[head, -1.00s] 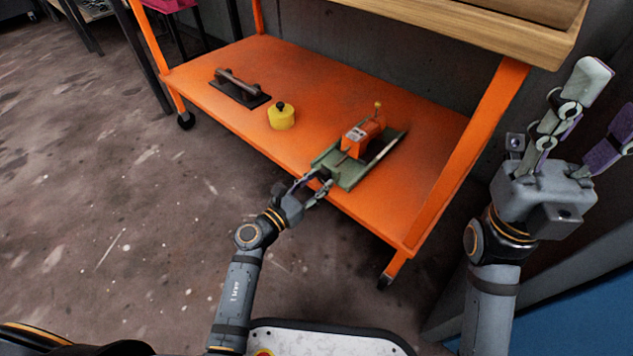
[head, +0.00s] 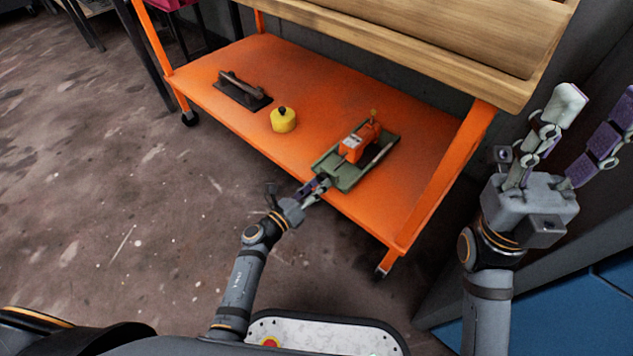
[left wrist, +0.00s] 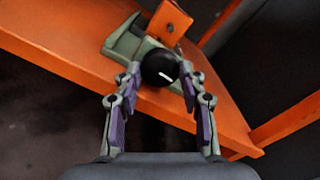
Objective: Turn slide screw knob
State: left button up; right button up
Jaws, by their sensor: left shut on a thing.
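The slide device has a green base (head: 346,177) and an orange block (head: 358,143), and sits on the orange cart shelf near its front edge. Its round black knob (left wrist: 160,68) shows in the left wrist view, at the near end of the green base. My left gripper (head: 321,184) is at this near end, its fingers on either side of the knob. In the left wrist view the left gripper (left wrist: 160,82) is shut on the knob. My right gripper (head: 588,112) is raised at the right, fingers spread, open and empty, away from the device.
The orange shelf (head: 230,128) also holds a yellow weight-like object (head: 283,120) and a dark plate with a handle (head: 243,90). A wooden top (head: 440,50) overhangs the shelf. An orange post (head: 450,175) stands right of the device.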

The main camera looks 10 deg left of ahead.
dwell(0.3)
pick_arm(q)
jog(key=o, duration=1.2)
jog(key=shift+c, duration=0.2)
